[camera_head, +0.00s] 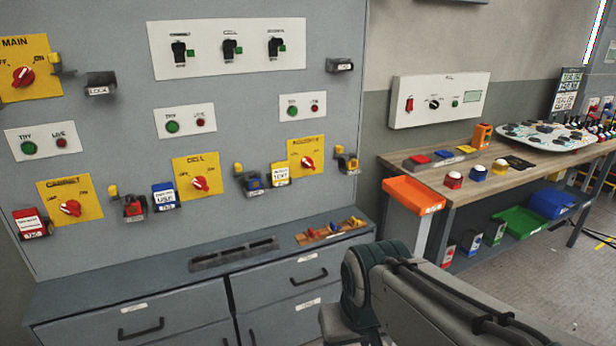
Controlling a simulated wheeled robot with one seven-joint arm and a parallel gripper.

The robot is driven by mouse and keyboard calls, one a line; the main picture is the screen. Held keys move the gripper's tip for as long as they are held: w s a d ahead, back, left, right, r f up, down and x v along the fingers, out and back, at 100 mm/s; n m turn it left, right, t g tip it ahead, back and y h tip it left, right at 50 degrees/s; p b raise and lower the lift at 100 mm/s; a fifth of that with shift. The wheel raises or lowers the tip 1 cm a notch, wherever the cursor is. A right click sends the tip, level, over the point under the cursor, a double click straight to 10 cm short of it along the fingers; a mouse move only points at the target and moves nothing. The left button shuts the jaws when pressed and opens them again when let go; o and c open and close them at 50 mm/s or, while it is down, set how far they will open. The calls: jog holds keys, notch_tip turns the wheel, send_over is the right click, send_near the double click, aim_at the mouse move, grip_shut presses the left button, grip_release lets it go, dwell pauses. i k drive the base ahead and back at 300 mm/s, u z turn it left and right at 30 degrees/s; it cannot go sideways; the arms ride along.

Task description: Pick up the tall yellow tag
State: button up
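A tall yellow tag (280,175) with a white printed label hangs on the grey panel. My gripper is not visible; the arm's far end is cut off at the bottom edge.
A blue tag (164,197) and a red tag (31,223) hang further left. A grey ledge (130,276) above drawers juts out under the panel, with a wooden tray (344,229) of small items. A wooden workbench (444,186) with an orange bin (413,195) stands right.

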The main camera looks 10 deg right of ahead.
aim_at(279, 171)
jog(key=u, duration=0.65)
jog(key=k, duration=0.15)
jog(key=z, duration=1.75)
jog(key=i, duration=1.45)
jog(key=u, duration=1.2)
jog(key=i, duration=1)
jog(key=u, duration=0.9)
